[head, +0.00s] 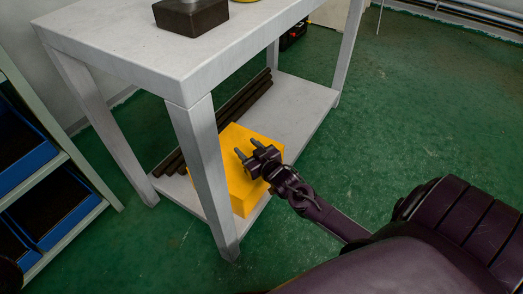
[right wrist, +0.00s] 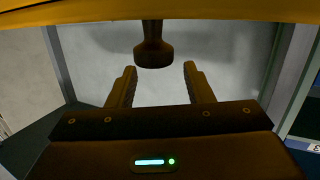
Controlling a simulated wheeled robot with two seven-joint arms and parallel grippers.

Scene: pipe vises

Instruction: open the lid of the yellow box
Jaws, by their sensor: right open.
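The yellow box (head: 239,189) stands on the lower shelf of the grey table, partly behind a table leg. Its top looks flat, and my gripper covers part of it, so the lid's seam cannot be made out. My right gripper (head: 248,149) is in front of the box in the head view. In the right wrist view its two fingers (right wrist: 162,76) are apart with nothing between them. A dark knob-like part (right wrist: 153,47) hangs below a yellow surface (right wrist: 150,11), just beyond the fingertips. My left gripper is not in view.
The grey table (head: 130,54) has its top above the box and a leg (head: 207,167) close to it. Dark bars (head: 232,104) lie behind the box on the lower shelf (head: 300,107). A rack with blue bins (head: 62,222) stands at the left. Green floor is free at the right.

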